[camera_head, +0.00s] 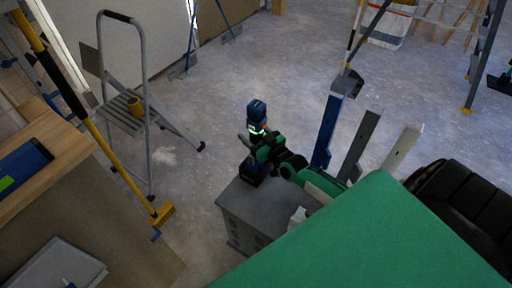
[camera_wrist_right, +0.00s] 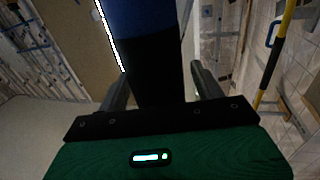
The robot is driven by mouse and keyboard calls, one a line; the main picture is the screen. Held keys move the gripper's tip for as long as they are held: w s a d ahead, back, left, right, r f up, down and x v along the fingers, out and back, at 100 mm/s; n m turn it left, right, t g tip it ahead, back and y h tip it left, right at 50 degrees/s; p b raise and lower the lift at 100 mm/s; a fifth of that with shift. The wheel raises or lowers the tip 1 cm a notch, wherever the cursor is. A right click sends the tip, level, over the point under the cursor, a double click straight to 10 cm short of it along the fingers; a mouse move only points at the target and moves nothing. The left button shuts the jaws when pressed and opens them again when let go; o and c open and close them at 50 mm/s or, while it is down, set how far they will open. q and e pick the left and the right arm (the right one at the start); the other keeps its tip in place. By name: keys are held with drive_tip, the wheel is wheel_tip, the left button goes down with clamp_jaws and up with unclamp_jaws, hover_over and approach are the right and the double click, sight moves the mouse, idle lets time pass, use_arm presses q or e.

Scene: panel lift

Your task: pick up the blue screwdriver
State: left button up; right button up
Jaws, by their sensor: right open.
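The blue screwdriver (camera_head: 257,109) is a blue and black power tool. In the right wrist view the tool (camera_wrist_right: 155,60) shows as a black and blue shape between the two open fingers (camera_wrist_right: 162,88). Whether a finger touches it I cannot tell. My left gripper is not in view.
A blue upright bar (camera_head: 326,130), a grey bar (camera_head: 361,145) and a pale bar (camera_head: 402,148) stand right of the cabinet. A stepladder (camera_head: 147,120) and a yellow broom (camera_head: 161,213) are at left, beside a wooden counter (camera_head: 60,155). The floor beyond the cabinet is mostly clear.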

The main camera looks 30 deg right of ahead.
drive_tip(key=shift+w, duration=0.2)
clamp_jaws()
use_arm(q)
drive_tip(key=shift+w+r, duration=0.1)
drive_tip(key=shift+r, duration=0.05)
use_arm(e)
drive_tip(key=shift+r, duration=0.15)
drive_tip(key=shift+r, duration=0.1)
